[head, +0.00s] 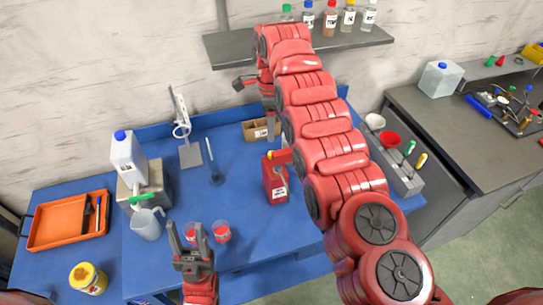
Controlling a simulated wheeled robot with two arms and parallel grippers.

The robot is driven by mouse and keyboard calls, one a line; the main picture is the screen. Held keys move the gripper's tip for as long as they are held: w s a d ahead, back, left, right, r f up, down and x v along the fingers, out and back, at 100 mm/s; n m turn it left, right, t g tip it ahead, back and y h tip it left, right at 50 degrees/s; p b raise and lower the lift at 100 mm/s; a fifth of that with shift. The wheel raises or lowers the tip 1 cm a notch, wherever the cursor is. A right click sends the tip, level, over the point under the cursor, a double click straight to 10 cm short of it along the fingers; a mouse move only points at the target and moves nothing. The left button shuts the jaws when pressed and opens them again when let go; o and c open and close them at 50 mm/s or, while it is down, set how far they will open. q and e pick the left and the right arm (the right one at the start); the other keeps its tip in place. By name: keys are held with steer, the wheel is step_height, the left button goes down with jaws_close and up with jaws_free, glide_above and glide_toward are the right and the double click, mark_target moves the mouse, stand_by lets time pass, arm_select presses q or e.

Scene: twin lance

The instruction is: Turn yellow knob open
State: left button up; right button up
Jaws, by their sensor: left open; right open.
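A red can (275,185) stands on the blue table, right of centre. A small yellow part (270,155), which looks like its cap or knob, is on its top; I cannot tell whether it is turned open. My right gripper (255,92) hangs above and behind the can, near the back wall, open and apart from it; its fingers are partly hidden by my arm. My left gripper (188,238) is open and empty, fingers pointing up, at the front of the table, left of the can.
A jug (147,224) sits below the green tap of a white canister (127,155). A wall shelf (235,46) holds several bottles.

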step_height(320, 180, down, 8)
steer(key=p, duration=0.3)
steer(key=shift+f, duration=0.95)
jaws_close()
